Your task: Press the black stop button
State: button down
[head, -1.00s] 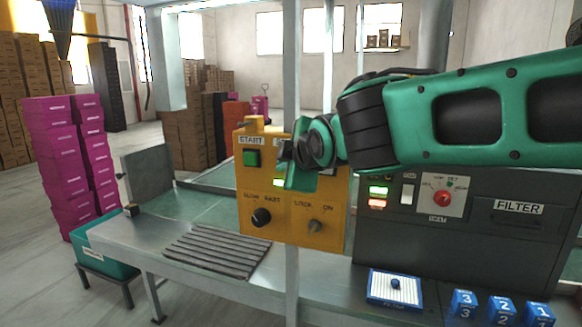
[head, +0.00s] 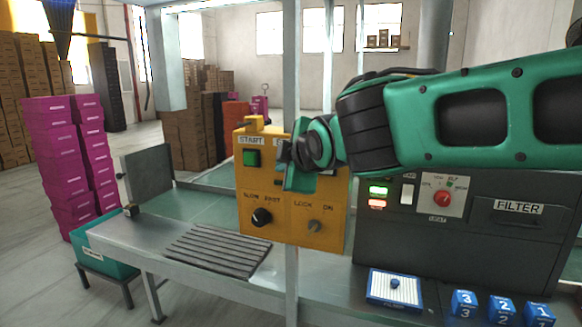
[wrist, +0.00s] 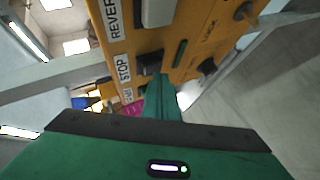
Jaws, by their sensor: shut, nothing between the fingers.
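The yellow control panel (head: 253,205) hangs by the post in the middle of the head view and fills the top of the wrist view (wrist: 203,22). In the wrist view, the black stop button (wrist: 147,61) sits beside the STOP label (wrist: 123,68). My gripper (head: 285,157) is shut and empty in front of the panel, and hides the stop button in the head view. In the wrist view its fingertips (wrist: 159,84) are right at the button; whether they touch it I cannot tell. The panel's small lamp (wrist: 180,53) is dark.
The green start button (head: 251,158) is left of my gripper. Below are the black slow/fast knob (head: 262,217) and the lock knob (head: 314,226). A grey machine (head: 465,240) stands right, with a red knob (head: 441,198). A metal bench (head: 130,232) runs below the panel.

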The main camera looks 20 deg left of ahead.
jog(key=shift+s, duration=0.45)
jog(key=s, duration=0.5)
jog(key=shift+a, duration=0.25)
jog(key=shift+d, duration=0.1)
dwell(0.5)
